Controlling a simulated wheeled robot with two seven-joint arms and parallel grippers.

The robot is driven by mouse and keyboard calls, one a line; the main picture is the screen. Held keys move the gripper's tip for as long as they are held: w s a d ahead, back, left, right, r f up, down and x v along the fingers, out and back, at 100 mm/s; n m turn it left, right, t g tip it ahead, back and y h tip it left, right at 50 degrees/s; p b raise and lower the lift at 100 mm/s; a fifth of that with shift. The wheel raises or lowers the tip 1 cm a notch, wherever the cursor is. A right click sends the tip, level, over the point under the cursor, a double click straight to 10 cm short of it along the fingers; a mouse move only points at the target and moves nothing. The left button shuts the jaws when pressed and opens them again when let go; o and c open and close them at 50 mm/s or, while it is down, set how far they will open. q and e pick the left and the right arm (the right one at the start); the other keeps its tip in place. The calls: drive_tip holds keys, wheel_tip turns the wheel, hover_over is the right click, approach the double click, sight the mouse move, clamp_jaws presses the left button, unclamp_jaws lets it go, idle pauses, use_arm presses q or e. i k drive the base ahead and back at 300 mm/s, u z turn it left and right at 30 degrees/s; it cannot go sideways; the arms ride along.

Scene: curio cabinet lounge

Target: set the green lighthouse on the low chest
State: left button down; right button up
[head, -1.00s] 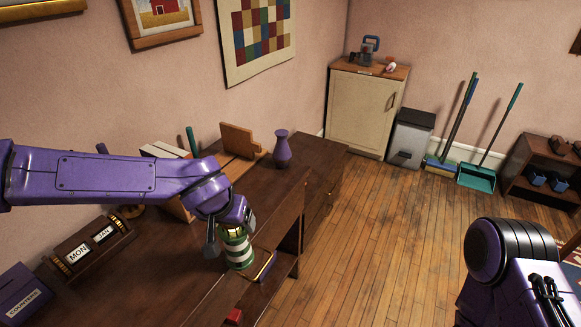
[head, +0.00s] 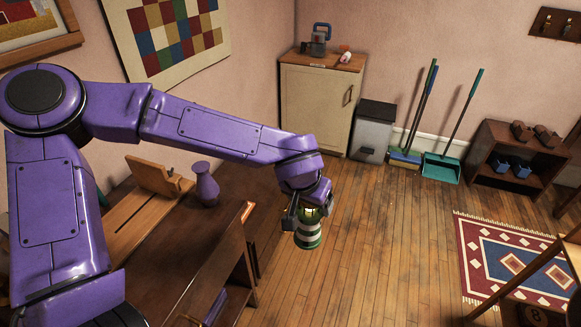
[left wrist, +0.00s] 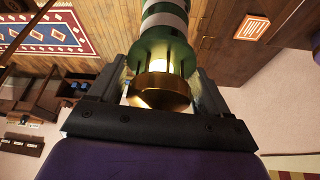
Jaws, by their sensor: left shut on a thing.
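The green and white banded lighthouse (head: 308,236) hangs upright from my left gripper (head: 308,207), which is shut on its lantern end. In the head view it appears over the floor, right of the dark wooden furniture (head: 178,262). I cannot tell for sure which part of that furniture is the low chest. In the left wrist view the lighthouse (left wrist: 163,42) runs up out of the frame, with its brass cap (left wrist: 158,92) between the fingers of the left gripper (left wrist: 163,75). My right gripper is out of view.
A purple vase (head: 206,186) stands on the dark furniture, near an orange-edged sign (head: 248,212). A cream cabinet (head: 316,105), grey bin (head: 373,130), teal dustpan (head: 441,168) and shoe rack (head: 510,158) line the back. A patterned rug (head: 480,270) lies right; open floor lies between.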

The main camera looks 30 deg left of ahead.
sight(255, 180)
drive_tip(key=z, duration=0.25)
drive_tip(key=i, duration=1.3)
drive_tip(key=u, duration=0.45)
drive_tip(key=i, duration=0.9)
drive_tip(key=u, duration=1.05)
drive_tip(key=i, duration=0.55)
drive_tip(key=u, duration=0.35)
